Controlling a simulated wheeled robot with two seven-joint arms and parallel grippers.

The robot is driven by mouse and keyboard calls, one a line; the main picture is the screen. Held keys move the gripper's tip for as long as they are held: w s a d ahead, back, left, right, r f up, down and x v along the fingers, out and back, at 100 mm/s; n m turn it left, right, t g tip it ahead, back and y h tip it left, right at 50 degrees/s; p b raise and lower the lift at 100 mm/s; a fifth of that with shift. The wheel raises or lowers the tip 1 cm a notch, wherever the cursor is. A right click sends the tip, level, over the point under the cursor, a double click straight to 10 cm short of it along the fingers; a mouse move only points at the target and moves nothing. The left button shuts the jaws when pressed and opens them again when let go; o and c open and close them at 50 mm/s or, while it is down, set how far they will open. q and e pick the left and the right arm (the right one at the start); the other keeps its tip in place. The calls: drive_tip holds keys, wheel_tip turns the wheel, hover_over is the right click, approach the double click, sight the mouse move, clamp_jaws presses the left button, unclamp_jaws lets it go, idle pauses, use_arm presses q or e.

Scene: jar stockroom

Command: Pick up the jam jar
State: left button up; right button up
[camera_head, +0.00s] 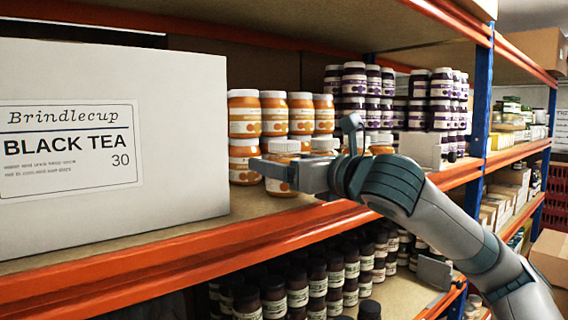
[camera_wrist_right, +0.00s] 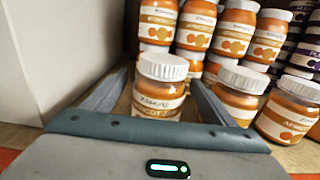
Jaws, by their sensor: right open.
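Orange apricot jam jars with white lids stand stacked on the shelf beside the big tea box. My right gripper (camera_head: 268,168) reaches in from the right, in front of these jars, and is open. In the right wrist view, a front jam jar (camera_wrist_right: 158,98) with a white lid stands upright between the two fingers. Its lower part is hidden by the gripper body. In the head view this jar's lid (camera_head: 284,146) shows above the fingers, which cover its middle. I cannot tell whether the fingers touch it. My left gripper is not in view.
A large white Black Tea box (camera_head: 190,130) stands close left of the jars. More orange jars (camera_wrist_right: 240,90) stand close on the right and behind. Purple-labelled jars (camera_head: 354,80) are stacked further right. An orange shelf beam (camera_head: 180,247) runs along the front, above dark jars (camera_head: 298,290).

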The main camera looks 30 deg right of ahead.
drive_tip(key=shift+s, duration=0.1)
idle(0.3)
drive_tip(key=shift+r, duration=0.1)
drive_tip(key=c, duration=1.8)
drive_tip(key=shift+r, duration=0.1)
drive_tip(key=shift+c, duration=0.2)
drive_tip(key=shift+r+b, duration=0.55)
drive_tip(key=shift+r, duration=4.35)
drive_tip(key=shift+a+f, duration=0.1)
drive_tip(key=shift+a, duration=0.05)
